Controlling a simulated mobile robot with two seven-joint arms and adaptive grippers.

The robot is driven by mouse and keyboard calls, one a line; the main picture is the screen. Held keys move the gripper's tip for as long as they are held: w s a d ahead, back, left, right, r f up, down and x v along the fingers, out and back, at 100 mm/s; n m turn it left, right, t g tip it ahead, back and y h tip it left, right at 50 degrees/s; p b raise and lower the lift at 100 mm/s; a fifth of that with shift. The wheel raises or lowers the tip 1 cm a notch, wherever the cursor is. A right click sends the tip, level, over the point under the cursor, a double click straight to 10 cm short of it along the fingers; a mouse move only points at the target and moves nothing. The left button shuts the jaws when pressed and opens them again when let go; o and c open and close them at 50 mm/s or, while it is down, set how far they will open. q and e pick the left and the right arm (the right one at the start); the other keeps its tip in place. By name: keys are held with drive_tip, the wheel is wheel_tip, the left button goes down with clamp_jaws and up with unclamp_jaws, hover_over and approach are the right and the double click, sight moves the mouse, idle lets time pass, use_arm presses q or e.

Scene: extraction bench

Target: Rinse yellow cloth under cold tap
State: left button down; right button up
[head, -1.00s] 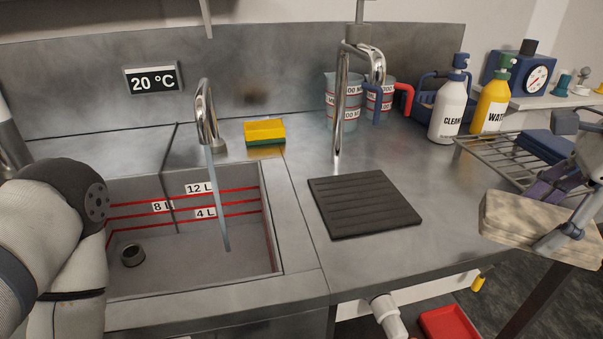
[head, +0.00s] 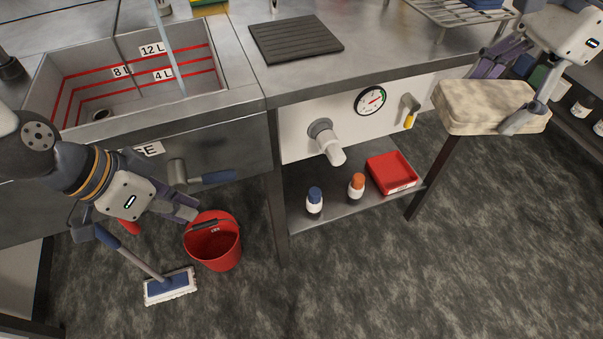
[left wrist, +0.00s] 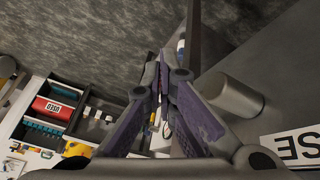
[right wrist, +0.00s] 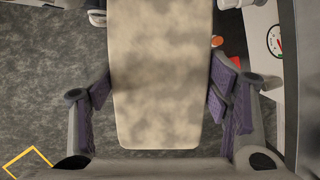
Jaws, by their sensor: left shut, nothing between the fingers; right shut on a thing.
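My right gripper (head: 510,85) is shut on a thick, pale beige, mottled slab, perhaps a folded cloth (head: 478,108). In the right wrist view the slab (right wrist: 160,75) lies between the finger pads. My left gripper (head: 190,212) is shut and empty in front of the sink cabinet, just below a blue-handled lever (head: 215,177). Its fingertips meet in the left wrist view (left wrist: 163,62). A thin water stream (head: 168,45) falls into the steel sink (head: 235,85); the tap itself is out of view. No clearly yellow cloth shows.
A red bucket (head: 213,245) and a mop (head: 170,286) stand on the floor below my left gripper. A black ridged mat (head: 295,38) lies on the bench. A wire rack (head: 440,12) is near the slab. A lower shelf holds bottles and a red tray (head: 391,173).

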sight(519, 101)
drive_tip(key=shift+s+d+r+m, duration=0.3)
drive_tip(key=shift+s+d+m, duration=0.2)
drive_tip(key=shift+s, duration=0.1)
drive_tip(key=d+m, duration=0.1)
drive_tip(key=d+m+t, duration=0.1)
drive_tip(key=m, duration=0.1)
drive_tip(key=shift+r, duration=0.35)
use_arm(q)
drive_tip(key=w+r+m+t+h, duration=0.1)
drive_tip(key=w+r+m, duration=0.2)
drive_tip(key=r+m, duration=0.75)
use_arm(e)
drive_tip(key=shift+s+d+r+m+t, duration=0.2)
drive_tip(key=shift+s+d+m+t, duration=0.25)
drive_tip(key=shift+m, duration=0.35)
drive_tip(key=shift+s+d, duration=0.1)
drive_tip(key=shift+f, duration=0.15)
drive_tip(key=f, duration=0.1)
drive_tip(key=f+g+b, duration=0.1)
drive_tip(key=f, duration=0.1)
drive_tip(key=shift+w, duration=0.4)
use_arm(q)
drive_tip(key=w+d+f+n, duration=0.3)
drive_tip(key=d+f, duration=0.2)
drive_tip(key=f, duration=0.3)
drive_tip(key=shift+w+f+n, duration=0.25)
drive_tip(key=shift+f+n, duration=0.1)
